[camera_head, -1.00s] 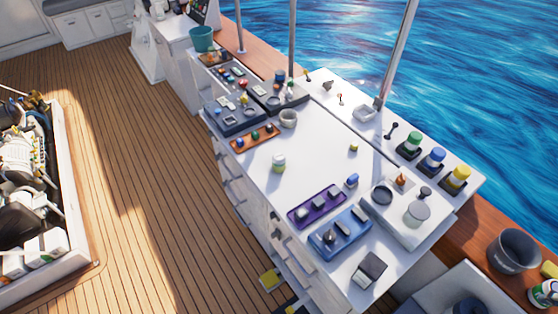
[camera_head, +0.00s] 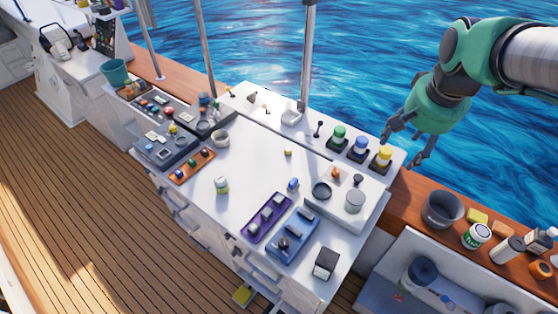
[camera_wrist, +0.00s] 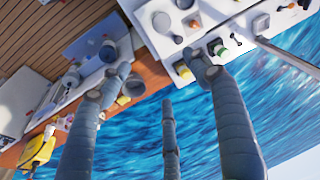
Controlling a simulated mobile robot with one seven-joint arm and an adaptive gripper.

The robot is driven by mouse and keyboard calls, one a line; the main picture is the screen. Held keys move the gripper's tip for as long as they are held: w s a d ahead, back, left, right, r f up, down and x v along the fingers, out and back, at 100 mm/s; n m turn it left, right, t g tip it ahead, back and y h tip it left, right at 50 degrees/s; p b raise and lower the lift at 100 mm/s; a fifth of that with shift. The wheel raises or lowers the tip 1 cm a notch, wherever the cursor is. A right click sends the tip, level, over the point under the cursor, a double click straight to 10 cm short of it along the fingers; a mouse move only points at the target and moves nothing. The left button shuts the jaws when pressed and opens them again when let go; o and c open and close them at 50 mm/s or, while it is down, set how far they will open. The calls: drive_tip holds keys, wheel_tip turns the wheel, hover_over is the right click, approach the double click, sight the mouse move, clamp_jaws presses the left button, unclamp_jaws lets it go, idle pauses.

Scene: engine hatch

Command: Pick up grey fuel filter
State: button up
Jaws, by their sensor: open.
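A grey cylinder (camera_head: 355,202), which may be the grey fuel filter, stands in a white tray (camera_head: 366,217) on the right part of the white worktop. I cannot tell for certain that it is the filter. What looks like the same tray and grey cylinder (camera_wrist: 161,22) shows at the top of the wrist view. My gripper (camera_head: 405,155) is open and empty, its fingers apart. In the head view it appears right of the tray, over the wooden rail and water. In the wrist view my gripper (camera_wrist: 160,75) has its fingers spread.
Green, blue and yellow-topped jars (camera_head: 382,157) stand on the raised back ledge. Purple (camera_head: 262,222) and blue (camera_head: 297,241) trays lie in front of the white tray. A dark bucket (camera_head: 443,209) stands on the rail. A metal post (camera_head: 307,60) rises behind. The worktop's middle is mostly clear.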

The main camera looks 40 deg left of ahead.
drive_tip(key=w+a+f+n+g+p, duration=0.1)
drive_tip(key=a+f+p, duration=0.1)
drive_tip(key=a, duration=0.7)
drive_tip(key=w+a+f+p, duration=0.1)
drive_tip(key=w+a+f, duration=0.1)
drive_tip(key=a, duration=0.6)
drive_tip(key=n+g+h+p, duration=0.2)
drive_tip(key=n+p, duration=0.1)
drive_tip(key=p, duration=0.4)
hover_over(220, 179)
wheel_tip(220, 179, down, 24)
drive_tip(key=shift+f, duration=0.1)
drive_tip(key=shift+d, duration=0.1)
wheel_tip(220, 179, down, 8)
drive_tip(key=shift+r+p, duration=0.15)
drive_tip(key=shift+p, duration=0.3)
drive_tip(key=shift+f, duration=0.45)
drive_tip(key=shift+f, duration=0.15)
